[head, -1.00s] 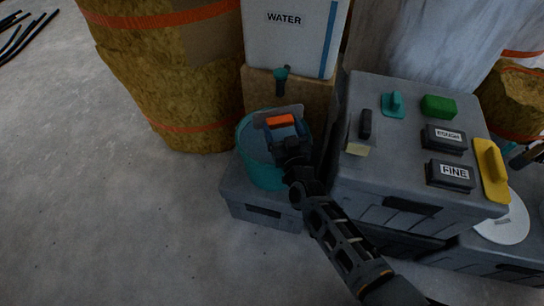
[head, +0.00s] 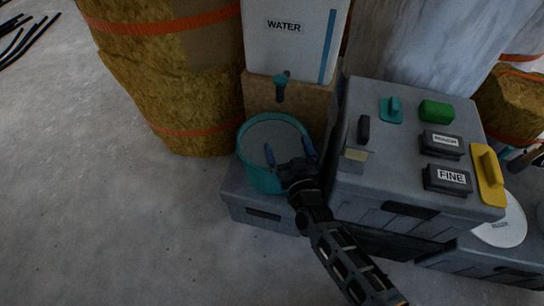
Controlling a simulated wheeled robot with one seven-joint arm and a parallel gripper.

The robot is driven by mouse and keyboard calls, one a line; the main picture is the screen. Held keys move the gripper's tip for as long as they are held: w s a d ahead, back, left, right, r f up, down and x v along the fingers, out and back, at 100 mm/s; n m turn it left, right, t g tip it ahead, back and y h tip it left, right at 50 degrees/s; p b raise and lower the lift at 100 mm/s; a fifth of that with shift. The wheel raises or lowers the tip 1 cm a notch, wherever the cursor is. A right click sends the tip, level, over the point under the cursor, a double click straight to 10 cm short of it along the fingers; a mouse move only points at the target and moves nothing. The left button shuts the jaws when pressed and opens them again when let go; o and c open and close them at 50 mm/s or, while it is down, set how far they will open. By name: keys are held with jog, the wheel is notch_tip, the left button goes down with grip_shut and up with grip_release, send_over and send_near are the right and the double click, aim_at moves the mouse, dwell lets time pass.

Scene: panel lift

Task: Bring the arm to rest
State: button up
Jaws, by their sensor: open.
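My arm reaches in from the lower right in the head view. My gripper (head: 289,153) is open, with its two blue-tipped fingers spread apart and nothing seen between them. It is over the near right part of a teal bucket (head: 243,165), which holds something flat and grey. My gripper and wrist hide part of the bucket's near right side. I cannot tell how high the fingers are above the bucket's contents.
The bucket stands on a low grey case (head: 262,214). A water container (head: 290,45) with a tap (head: 281,86) is behind it. A larger grey case (head: 395,175) on the right bears several tools, including a yellow float (head: 489,178). The floor at left is clear.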

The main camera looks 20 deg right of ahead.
jog(key=shift+s+a, duration=0.1)
jog(key=shift+s, duration=1.2)
